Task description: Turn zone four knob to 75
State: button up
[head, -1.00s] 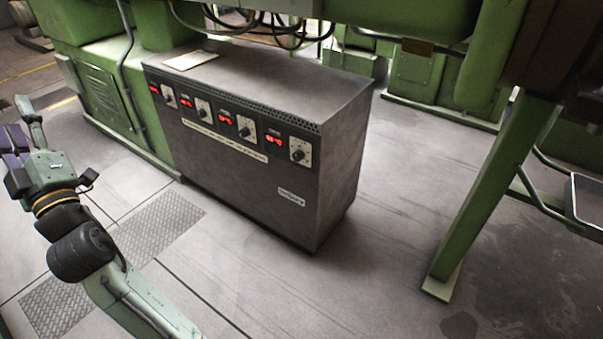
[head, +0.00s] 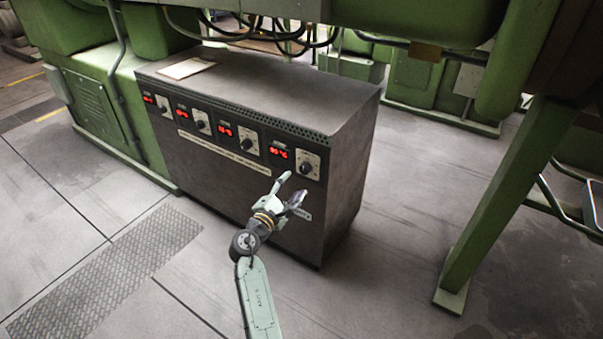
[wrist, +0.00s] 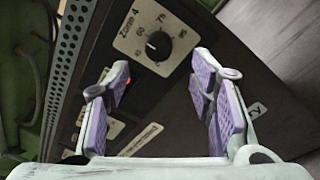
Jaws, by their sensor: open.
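The zone four knob (head: 305,167) is a black dial on a white plate at the right end of the cabinet front. In the wrist view the plate reads "Zone 4" and the knob (wrist: 158,46) sits at the top centre, beyond my fingertips. Numbers including 60 and 75 ring the dial; the exact pointer setting is hard to read. A red display (head: 278,152) beside it is too small to read surely. My gripper (head: 293,190) is open and empty, below the knob and apart from it. Its purple-padded fingers (wrist: 162,85) stand wide apart in the wrist view.
The dark control cabinet (head: 230,182) carries several similar knobs and displays leftward. Papers (head: 187,68) lie on its top. A green machine leg (head: 500,215) stands to the right. Cables (head: 265,30) hang behind the cabinet. The floor (head: 385,240) between cabinet and leg is clear.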

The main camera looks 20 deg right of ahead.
aim_at(303, 171)
jog(key=x, duration=0.7)
jog(key=shift+w, duration=0.1)
jog(key=shift+c, duration=0.4)
jog(key=shift+f, duration=0.1)
jog(key=c, duration=1.1)
